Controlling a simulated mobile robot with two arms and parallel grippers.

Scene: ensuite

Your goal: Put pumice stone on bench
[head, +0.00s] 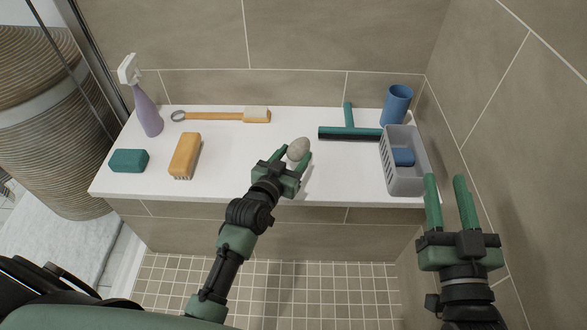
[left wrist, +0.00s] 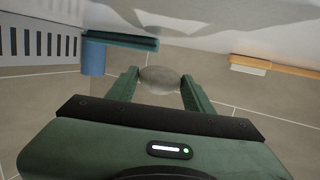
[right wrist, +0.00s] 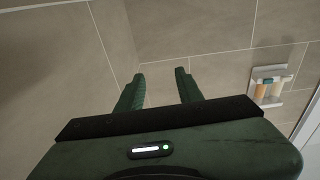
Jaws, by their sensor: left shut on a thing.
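The pumice stone (head: 298,149) is a small grey-beige oval. My left gripper (head: 291,160) is shut on it, with a finger on each side, over the front middle part of the white bench (head: 240,170). It also shows between the fingertips in the left wrist view (left wrist: 160,78). I cannot tell whether the stone touches the bench top. My right gripper (head: 453,190) is open and empty at the right, in front of the bench's right end; its parted fingers (right wrist: 160,80) show in the right wrist view.
The bench's middle is clear.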

